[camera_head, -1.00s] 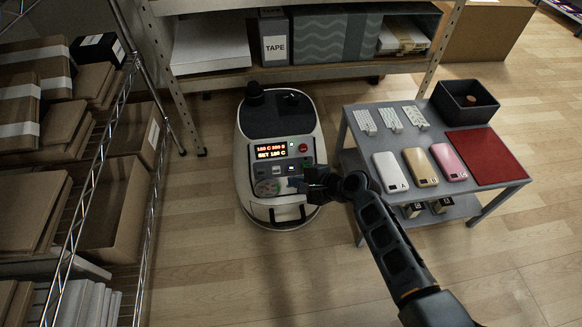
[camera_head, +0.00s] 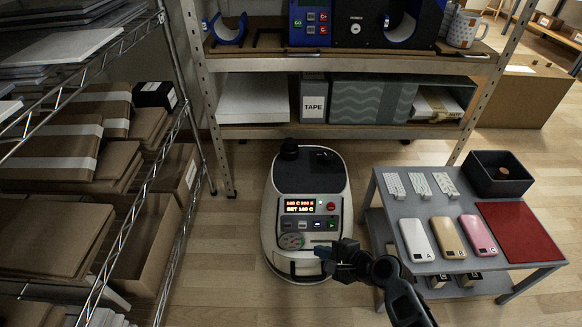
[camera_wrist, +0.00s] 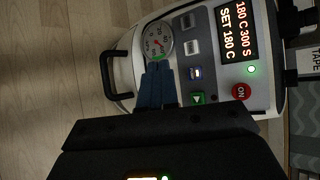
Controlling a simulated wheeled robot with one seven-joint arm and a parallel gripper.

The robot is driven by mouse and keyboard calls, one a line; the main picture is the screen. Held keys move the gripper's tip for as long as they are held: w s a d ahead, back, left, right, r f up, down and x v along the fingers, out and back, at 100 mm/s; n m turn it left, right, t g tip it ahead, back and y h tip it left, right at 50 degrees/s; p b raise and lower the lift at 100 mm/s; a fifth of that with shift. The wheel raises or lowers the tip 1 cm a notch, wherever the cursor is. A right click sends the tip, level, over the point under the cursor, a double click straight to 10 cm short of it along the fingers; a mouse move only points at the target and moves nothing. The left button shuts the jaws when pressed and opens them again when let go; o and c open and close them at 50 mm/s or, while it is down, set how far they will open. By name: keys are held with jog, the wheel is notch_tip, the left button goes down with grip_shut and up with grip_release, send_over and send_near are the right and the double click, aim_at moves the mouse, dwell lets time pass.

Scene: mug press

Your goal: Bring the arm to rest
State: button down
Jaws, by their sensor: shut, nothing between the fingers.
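My gripper (camera_head: 326,254) is shut and empty. It hangs in front of the lower panel of a white and grey machine on the floor, the press unit (camera_head: 309,232). In the wrist view the blue fingertips (camera_wrist: 157,75) are together, just beside the round dial (camera_wrist: 158,42) and close to a green-arrow button (camera_wrist: 197,98). I cannot tell whether they touch the panel. The lit display (camera_wrist: 233,30) reads "180 C 300 S" and "SET 180 C". A red ON button (camera_wrist: 241,91) and a green light show beside it. My arm comes in from the bottom right.
A grey table (camera_head: 432,204) at right holds white, gold and pink phone-like items, patterned strips, a red mat (camera_head: 520,232) and a dark bin (camera_head: 497,174). A wire rack (camera_head: 165,160) with boxes stands left. Shelves behind hold a mug (camera_head: 464,28). Floor between rack and machine is clear.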

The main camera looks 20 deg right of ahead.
jog(key=s+d+r+n+h, duration=0.1)
jog(key=s+n, duration=0.1)
jog(key=s, duration=0.5)
jog(key=s+d+r+n+t+h, duration=0.1)
jog(key=s+n+h, duration=0.15)
jog(key=s, duration=0.45)
jog(key=s+d+r+n+h, duration=0.1)
jog(key=s+d+n, duration=0.15)
jog(key=s, duration=0.45)
jog(key=s+a+r+n+t, duration=0.1)
jog(key=s+r+n, duration=0.3)
jog(key=s+r, duration=0.4)
jog(key=s+a+r+n+t, duration=0.2)
jog(key=s+r+n, duration=0.2)
jog(key=r, duration=0.5)
jog(key=s+a+r+n+t, duration=0.1)
jog(key=s+r+n, duration=0.3)
jog(key=r, duration=0.5)
notch_tip(320, 180, up, 25)
jog(key=p, duration=2.4)
jog(key=shift+s+a+m, duration=0.15)
jog(key=shift+s+m, duration=0.15)
jog(key=shift+f+h, duration=0.1)
jog(key=shift+h, duration=0.15)
